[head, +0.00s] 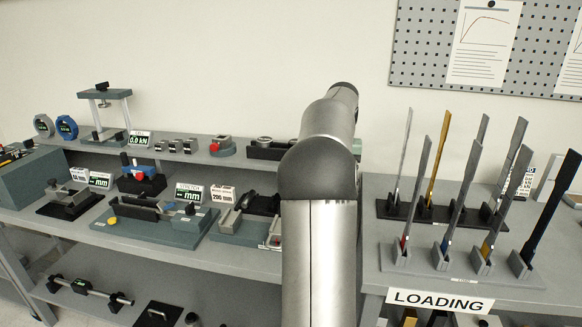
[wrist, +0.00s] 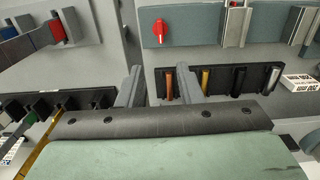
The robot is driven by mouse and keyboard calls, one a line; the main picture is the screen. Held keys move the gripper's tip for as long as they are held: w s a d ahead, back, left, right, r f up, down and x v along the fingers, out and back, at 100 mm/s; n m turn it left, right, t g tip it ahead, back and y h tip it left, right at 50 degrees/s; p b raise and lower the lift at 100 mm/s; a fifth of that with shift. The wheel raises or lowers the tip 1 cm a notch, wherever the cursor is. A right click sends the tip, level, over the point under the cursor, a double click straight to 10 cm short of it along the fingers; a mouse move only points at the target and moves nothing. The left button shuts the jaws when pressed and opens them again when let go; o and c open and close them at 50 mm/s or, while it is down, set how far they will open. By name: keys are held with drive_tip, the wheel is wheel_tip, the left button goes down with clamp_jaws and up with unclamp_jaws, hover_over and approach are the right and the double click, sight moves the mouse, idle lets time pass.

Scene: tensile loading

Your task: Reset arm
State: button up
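My arm (head: 318,245) rises through the middle of the head view, bent at a dark rounded joint. My gripper is hidden behind it there. In the wrist view my gripper (wrist: 159,72) shows two grey fingers standing apart beyond a dark bar and a green body. No held object shows between them. Beyond the fingers lies a black rack (wrist: 225,84) with copper and gold coloured pieces in it.
On the right bench, several flat specimens stand upright in a grey rack (head: 460,268) and a black rack (head: 382,209) behind it, above a LOADING sign (head: 440,301). Gauges and a grey-green fixture (head: 150,228) crowd the left bench. A pegboard (head: 430,45) hangs behind.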

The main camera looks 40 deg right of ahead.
drive_tip(key=a+f+n, duration=0.2)
drive_tip(key=a+n, duration=0.1)
drive_tip(key=a, duration=1.2)
drive_tip(key=a+f+n, duration=0.2)
drive_tip(key=a+n, duration=0.1)
drive_tip(key=a, duration=1.1)
drive_tip(key=s+a+f+n, duration=0.2)
drive_tip(key=s+a+f, duration=0.2)
drive_tip(key=s+a, duration=0.2)
drive_tip(key=s+a+f+n, duration=0.3)
drive_tip(key=s+a+f, duration=0.2)
drive_tip(key=a, duration=0.5)
drive_tip(key=shift+s+a+f, duration=0.3)
drive_tip(key=shift+s, duration=0.9)
